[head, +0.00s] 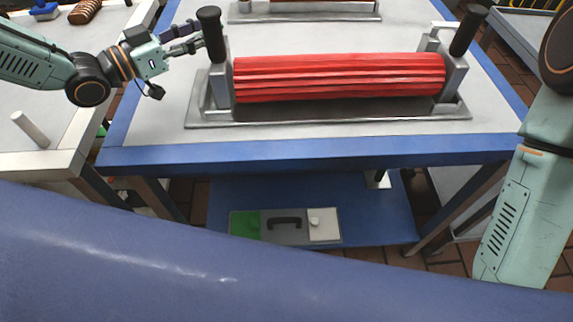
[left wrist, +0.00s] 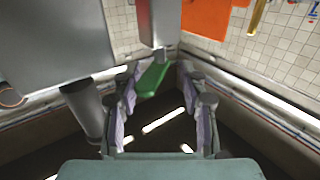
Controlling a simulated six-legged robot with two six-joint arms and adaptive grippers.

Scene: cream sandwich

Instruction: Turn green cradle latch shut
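The green latch (left wrist: 153,79) shows in the left wrist view as a small green lever below a grey post (left wrist: 158,25). In the head view I cannot make it out. My left gripper (left wrist: 157,90) is open, with its fingers on either side of the latch; I cannot tell whether they touch it. In the head view the left gripper (head: 197,38) is beside the black handle (head: 210,35) at the left end of the metal cradle (head: 330,118). A red ribbed roller (head: 340,77) lies in the cradle. My right arm shows at the right, but its gripper is out of view.
The cradle stands on a blue-edged table (head: 150,125). A second black handle (head: 467,32) stands at its right end. Another cradle (head: 305,15) is behind. A case (head: 285,226) lies on the lower blue shelf. A white-topped table (head: 60,110) is at the left.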

